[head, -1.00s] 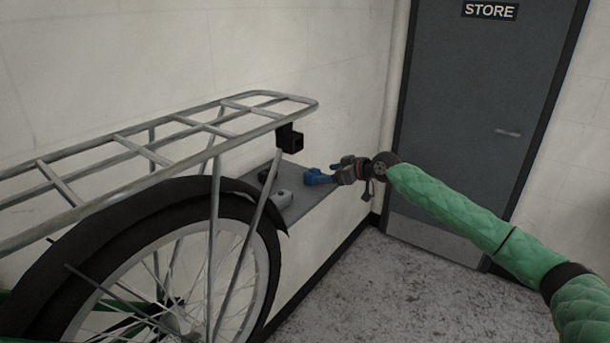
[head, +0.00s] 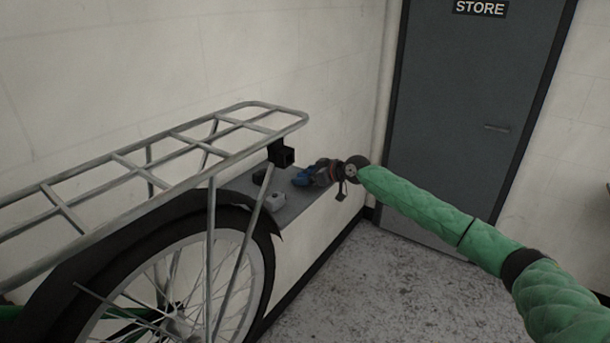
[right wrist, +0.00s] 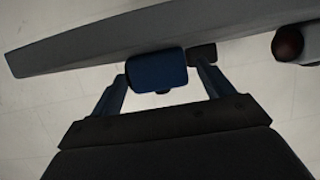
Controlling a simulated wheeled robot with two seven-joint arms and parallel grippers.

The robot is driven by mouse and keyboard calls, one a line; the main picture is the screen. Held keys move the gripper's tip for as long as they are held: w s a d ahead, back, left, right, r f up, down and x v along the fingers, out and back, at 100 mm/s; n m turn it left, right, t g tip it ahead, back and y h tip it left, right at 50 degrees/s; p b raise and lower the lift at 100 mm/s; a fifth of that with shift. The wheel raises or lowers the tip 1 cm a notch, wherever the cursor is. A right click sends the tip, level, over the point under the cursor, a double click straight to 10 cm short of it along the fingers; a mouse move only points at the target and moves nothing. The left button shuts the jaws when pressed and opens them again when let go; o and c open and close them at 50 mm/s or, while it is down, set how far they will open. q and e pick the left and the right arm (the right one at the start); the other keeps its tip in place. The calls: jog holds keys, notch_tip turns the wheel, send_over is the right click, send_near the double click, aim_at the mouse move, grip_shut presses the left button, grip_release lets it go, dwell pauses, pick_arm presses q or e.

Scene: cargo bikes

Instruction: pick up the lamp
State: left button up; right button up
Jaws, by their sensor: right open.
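In the right wrist view the grey one shows a dark red round lens (right wrist: 288,43), like a lamp. I cannot tell surely which is the task's lamp. My right gripper (head: 316,174) is at the shelf's right end, at the blue item. In the right wrist view its open fingers (right wrist: 160,85) are either side of the blue block (right wrist: 156,71), with the black item (right wrist: 202,53) behind. Contact cannot be told. My left gripper is out of view.
A bike's rear wheel (head: 185,300) and metal rack (head: 150,158) stand close in front at left. The wall is behind the shelf; a grey door (head: 470,120) and clear floor lie to the right.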

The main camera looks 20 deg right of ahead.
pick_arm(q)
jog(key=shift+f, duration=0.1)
pick_arm(e)
jog(key=shift+w+a, duration=0.1)
jog(key=shift+c, duration=0.4)
jog(key=c, duration=1)
jog(key=shift+r+b, duration=0.25)
jog(key=shift+b, duration=0.05)
jog(key=r+b, duration=0.1)
jog(key=r, duration=0.1)
jog(key=d+r+b, duration=0.1)
jog(key=shift+s+r+b, duration=0.25)
jog(key=shift+b, duration=0.1)
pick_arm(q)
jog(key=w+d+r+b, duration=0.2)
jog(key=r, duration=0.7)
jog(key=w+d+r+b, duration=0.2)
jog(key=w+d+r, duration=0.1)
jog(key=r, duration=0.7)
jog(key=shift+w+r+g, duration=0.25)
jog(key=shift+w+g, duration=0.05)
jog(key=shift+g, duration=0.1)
pick_arm(e)
jog(key=s+d+r, duration=0.4)
jog(key=d, duration=0.1)
jog(key=s+d+r, duration=0.2)
jog(key=d+r, duration=0.1)
jog(key=shift+s+d, duration=0.15)
jog(key=shift+d, duration=0.1)
